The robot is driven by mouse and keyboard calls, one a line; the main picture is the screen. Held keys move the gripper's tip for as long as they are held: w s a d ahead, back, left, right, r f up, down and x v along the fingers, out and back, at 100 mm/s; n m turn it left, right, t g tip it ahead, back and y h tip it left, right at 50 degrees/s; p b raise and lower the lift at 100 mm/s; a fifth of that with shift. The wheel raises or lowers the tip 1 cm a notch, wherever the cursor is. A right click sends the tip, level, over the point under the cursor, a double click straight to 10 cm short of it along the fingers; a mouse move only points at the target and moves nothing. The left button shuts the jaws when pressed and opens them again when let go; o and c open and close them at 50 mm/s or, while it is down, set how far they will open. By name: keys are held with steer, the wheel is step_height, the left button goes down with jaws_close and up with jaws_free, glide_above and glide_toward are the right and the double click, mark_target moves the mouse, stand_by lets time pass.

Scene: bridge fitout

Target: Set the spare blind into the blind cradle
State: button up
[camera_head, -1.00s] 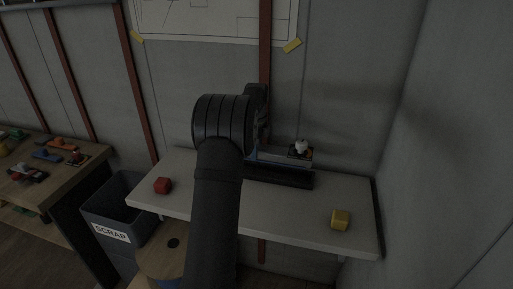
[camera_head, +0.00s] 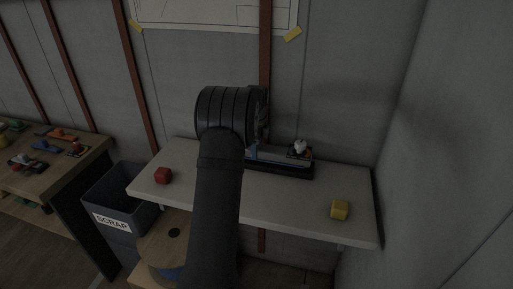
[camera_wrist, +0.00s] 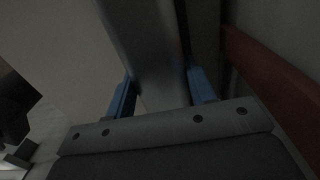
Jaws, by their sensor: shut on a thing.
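The spare blind appears to be the long blue-grey bar (camera_head: 276,155) with a white knob (camera_head: 300,147) at its right end. The blind cradle appears to be the long black tray (camera_head: 296,171) at the back of the pale shelf. The bar is low over the tray, lined up along it. I cannot tell if it rests in it. In the wrist view my gripper (camera_wrist: 161,90) has its two blue fingers either side of the grey bar (camera_wrist: 150,45), shut on it.
A wooden bench (camera_head: 75,175) with several coloured parts is further left. The wall is close behind.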

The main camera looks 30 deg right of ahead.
stand_by(0.4)
steer(key=shift+f, duration=1.05)
steer(key=shift+f, duration=0.15)
stand_by(0.4)
steer(key=o, duration=1.3)
steer(key=shift+o, duration=0.2)
step_height(320, 180, up, 18)
steer(key=shift+f, duration=0.25)
steer(key=shift+f, duration=0.15)
stand_by(0.4)
